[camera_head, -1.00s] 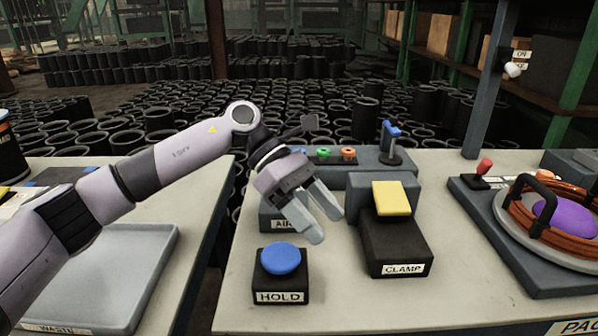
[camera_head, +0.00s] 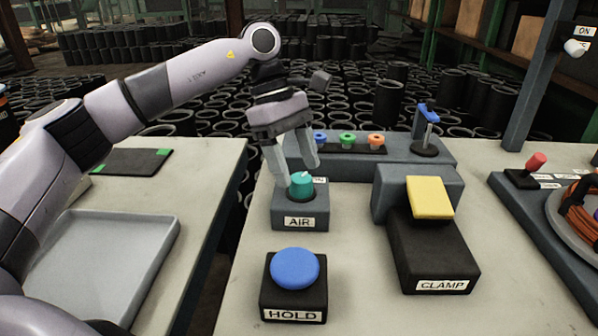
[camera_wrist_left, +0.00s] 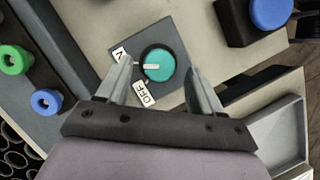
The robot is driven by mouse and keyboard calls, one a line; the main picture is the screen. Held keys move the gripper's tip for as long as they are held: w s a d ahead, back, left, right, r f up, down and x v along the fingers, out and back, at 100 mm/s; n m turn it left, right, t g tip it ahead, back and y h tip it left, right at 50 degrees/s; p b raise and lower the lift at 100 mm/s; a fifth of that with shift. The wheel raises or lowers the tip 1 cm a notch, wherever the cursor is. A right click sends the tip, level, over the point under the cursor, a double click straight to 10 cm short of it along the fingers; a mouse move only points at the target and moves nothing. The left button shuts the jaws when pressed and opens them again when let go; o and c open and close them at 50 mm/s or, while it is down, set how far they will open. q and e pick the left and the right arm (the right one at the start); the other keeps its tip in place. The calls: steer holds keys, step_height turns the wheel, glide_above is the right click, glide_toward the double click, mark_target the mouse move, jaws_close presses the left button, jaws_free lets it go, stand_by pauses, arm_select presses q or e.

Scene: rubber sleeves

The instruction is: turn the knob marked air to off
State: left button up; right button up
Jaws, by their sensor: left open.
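The teal air knob (camera_head: 301,186) sits on a grey box marked AIR (camera_head: 299,208). It also shows in the left wrist view (camera_wrist_left: 160,65), with a white pointer line toward the picture's left. An OFF label (camera_wrist_left: 144,96) lies below the knob there, and a second label (camera_wrist_left: 119,54), partly hidden by a finger, lies at its upper left. My left gripper (camera_head: 298,173) is open, pointing down just above the knob. In the wrist view its fingers (camera_wrist_left: 157,70) appear on either side of the knob; I cannot tell whether they touch it. My right gripper is not in view.
A blue HOLD button (camera_head: 295,268) stands in front of the box. The CLAMP block (camera_head: 435,255) with a yellow pad is to the right. Behind are a panel with coloured knobs (camera_head: 347,139) and a blue-handled lever (camera_head: 427,118). A grey tray (camera_head: 165,235) lies on the left table.

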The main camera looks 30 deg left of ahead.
arm_select(q)
steer(key=shift+x, duration=0.85)
steer(key=c, duration=1)
steer(key=shift+n, duration=0.3)
steer(key=n+t+b, duration=0.1)
steer(key=n+t, duration=0.1)
steer(key=n, duration=0.3)
steer(key=shift+s, duration=0.15)
steer(key=n+t, duration=0.1)
steer(key=n, duration=0.2)
steer(key=n+t+y+b, duration=0.1)
steer(key=n, duration=0.2)
steer(key=shift+s+d, duration=0.15)
steer(key=shift+n, duration=0.3)
steer(key=o, duration=1)
